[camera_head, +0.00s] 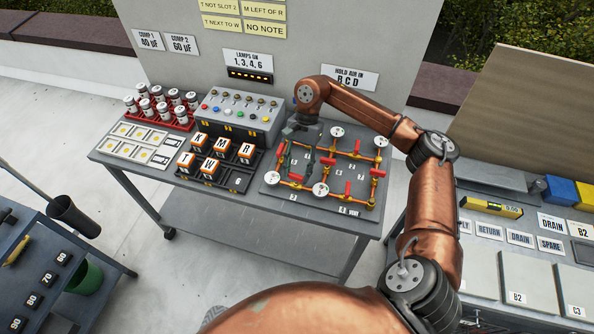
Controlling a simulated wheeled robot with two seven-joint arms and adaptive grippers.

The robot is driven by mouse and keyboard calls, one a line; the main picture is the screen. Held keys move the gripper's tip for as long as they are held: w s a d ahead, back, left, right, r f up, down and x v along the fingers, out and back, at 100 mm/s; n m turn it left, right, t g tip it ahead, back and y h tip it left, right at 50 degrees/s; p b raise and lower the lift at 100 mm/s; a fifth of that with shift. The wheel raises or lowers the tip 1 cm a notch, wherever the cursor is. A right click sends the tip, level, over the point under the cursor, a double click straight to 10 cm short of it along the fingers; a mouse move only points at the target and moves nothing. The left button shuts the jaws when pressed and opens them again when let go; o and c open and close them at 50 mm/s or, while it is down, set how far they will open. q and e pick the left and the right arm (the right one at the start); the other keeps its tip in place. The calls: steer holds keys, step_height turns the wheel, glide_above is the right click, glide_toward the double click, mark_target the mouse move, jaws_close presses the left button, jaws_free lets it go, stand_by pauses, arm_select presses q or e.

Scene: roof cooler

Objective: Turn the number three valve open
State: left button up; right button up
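The valve board (262,192) is a grey plate at the right of the middle cart, with orange pipes, brass fittings, several red lever handles and round white gauges. Small number plates sit by the valves, too small to read surely, so I cannot tell which valve is number three. My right arm reaches in from the right, over the back of the board. My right gripper (301,130) is dark, points down above the board's back left part and is apart from the front levers. Its fingers are small and partly hidden, so their opening is unclear. My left gripper is out of view.
Left of the board stand orange lettered blocks (208,168) in a black rack, a switch box (240,118) and white capped canisters (160,107) in red racks. An upright panel (240,45) with signs rises behind. A right bench (480,262) holds labels and plates.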

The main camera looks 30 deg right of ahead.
steer(key=o, duration=0.4)
steer(key=v, duration=1.2)
steer(key=shift+d, duration=0.1)
